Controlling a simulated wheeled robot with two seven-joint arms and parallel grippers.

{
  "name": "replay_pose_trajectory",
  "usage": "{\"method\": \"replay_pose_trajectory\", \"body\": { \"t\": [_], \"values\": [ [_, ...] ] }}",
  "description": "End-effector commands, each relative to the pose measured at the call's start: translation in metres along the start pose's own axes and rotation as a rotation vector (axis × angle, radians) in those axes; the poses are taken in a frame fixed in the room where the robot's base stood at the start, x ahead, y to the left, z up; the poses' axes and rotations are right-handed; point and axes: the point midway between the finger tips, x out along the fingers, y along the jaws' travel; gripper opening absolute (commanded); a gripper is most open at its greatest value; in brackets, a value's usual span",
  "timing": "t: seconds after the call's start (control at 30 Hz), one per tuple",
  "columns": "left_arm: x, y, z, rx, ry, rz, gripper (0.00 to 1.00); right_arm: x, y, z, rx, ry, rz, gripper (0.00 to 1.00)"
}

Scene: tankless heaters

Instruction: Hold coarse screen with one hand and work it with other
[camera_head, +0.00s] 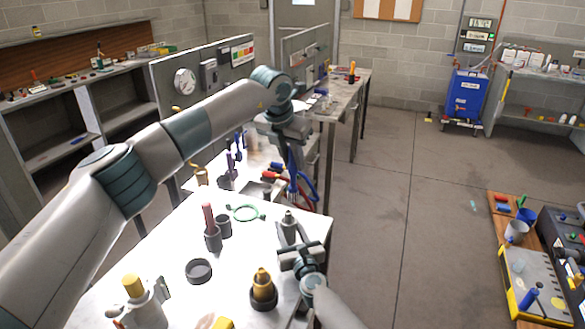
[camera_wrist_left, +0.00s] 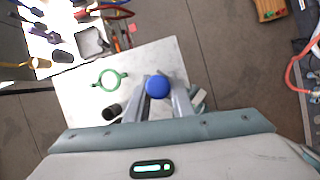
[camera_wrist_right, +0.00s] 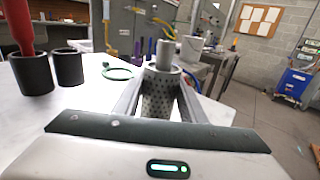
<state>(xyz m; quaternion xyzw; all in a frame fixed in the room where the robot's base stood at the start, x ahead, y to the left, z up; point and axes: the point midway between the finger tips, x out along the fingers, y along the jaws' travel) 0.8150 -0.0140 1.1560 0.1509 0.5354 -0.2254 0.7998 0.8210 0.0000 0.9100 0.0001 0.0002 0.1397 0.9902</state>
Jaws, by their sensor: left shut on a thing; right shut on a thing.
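The coarse screen (camera_wrist_right: 160,96) is a grey perforated cylinder with a plain narrower top. It stands upright between the fingers of my right gripper (camera_head: 291,240), which is shut on it at the table's right side. It also shows in the head view (camera_head: 289,219). My left gripper (camera_head: 292,188) is higher and farther back, pointing down, shut on a blue tool (camera_wrist_left: 157,87) with a round blue end. In the head view only a narrow blue part of the tool shows (camera_head: 291,161). The tool appears apart from the screen; its lower end is unclear.
The white table (camera_head: 180,245) holds a green ring (camera_head: 245,213), a red-handled tool in a dark cup (camera_head: 213,240), an empty dark cup (camera_head: 223,226), a black ring (camera_head: 198,271) and a brass-topped fitting (camera_head: 263,290). Clear floor (camera_head: 375,230) lies to the right.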

Motion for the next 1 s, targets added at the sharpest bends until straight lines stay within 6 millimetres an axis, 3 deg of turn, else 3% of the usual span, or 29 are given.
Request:
{"method": "replay_pose_trajectory", "body": {
  "t": [0.33,0.87,0.9,1.0],
  "values": [
    [-0.026,0.0,0.011,0.0,-0.002,0.0,0.0,0.0,0.0,0.0,0.0,0.0,0.0,0.13],
    [-0.028,0.0,0.012,0.0,-0.001,-0.001,0.0,0.0,0.0,0.0,0.0,0.0,0.0,0.13],
    [-0.028,0.0,0.012,0.0,-0.001,-0.001,0.0,0.0,0.0,0.0,0.0,0.0,0.0,0.43],
    [-0.028,0.0,0.012,0.0,-0.001,-0.001,0.0,0.0,0.0,0.0,0.0,0.0,0.0,0.6]
  ]
}}
